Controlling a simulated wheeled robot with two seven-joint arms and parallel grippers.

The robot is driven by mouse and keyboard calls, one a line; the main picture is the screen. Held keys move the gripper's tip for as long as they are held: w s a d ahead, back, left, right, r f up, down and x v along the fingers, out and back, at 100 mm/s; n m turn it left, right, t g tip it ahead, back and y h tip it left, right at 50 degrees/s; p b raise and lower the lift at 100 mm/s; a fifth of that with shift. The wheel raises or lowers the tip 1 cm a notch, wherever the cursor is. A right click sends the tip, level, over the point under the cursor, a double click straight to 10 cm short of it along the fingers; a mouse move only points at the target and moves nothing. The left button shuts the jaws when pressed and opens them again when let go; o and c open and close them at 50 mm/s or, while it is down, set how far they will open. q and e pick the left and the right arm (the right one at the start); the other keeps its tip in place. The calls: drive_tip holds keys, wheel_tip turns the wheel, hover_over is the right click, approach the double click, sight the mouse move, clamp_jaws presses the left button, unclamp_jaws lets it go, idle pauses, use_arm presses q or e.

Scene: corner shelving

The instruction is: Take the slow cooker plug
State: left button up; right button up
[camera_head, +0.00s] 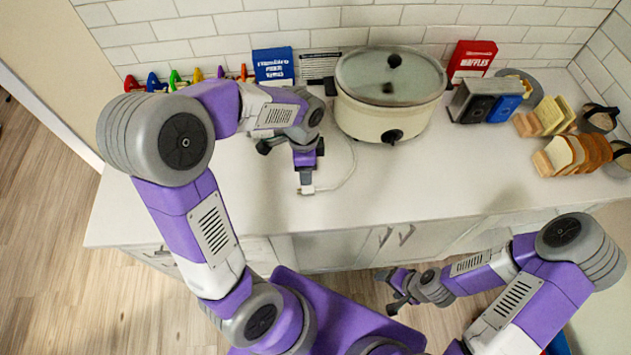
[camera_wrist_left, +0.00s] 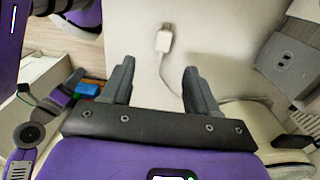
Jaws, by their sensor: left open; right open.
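The slow cooker (camera_head: 385,112), cream with a glass lid, stands at the back of the counter. Its white plug (camera_head: 306,189) lies on the counter in front and to the left of it, with a thin cord curving back toward it. In the left wrist view the plug (camera_wrist_left: 163,40) lies just beyond and between the fingertips, not touched. My left gripper (camera_wrist_left: 157,72) is open and empty; in the head view its arm partly hides it above the plug. My right gripper (camera_head: 388,292) is open and empty, low in front of the counter.
Left of the cooker stand a blue box (camera_head: 273,66) and several small coloured letters or figures. To its right are a red waffles box (camera_head: 471,60), a toaster (camera_head: 473,102) and bread slices (camera_head: 577,153). A grey socket plate (camera_wrist_left: 287,60) shows in the wrist view. The front counter is clear.

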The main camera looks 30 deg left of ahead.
sight(305, 189)
use_arm(q)
drive_tip(key=f+b, duration=0.1)
drive_tip(key=f, duration=0.1)
drive_tip(key=f+b, duration=0.2)
drive_tip(key=shift+w, duration=0.4)
drive_tip(key=shift+w+f+b, duration=0.2)
drive_tip(key=shift+f+b, duration=0.15)
drive_tip(key=f, duration=0.2)
drive_tip(key=f+b, duration=0.1)
drive_tip(key=f, duration=0.3)
drive_tip(key=shift+s+a+f, duration=0.3)
drive_tip(key=shift+s+f, duration=0.05)
drive_tip(key=shift+f+b, duration=0.3)
drive_tip(key=shift+f, duration=0.05)
clamp_jaws()
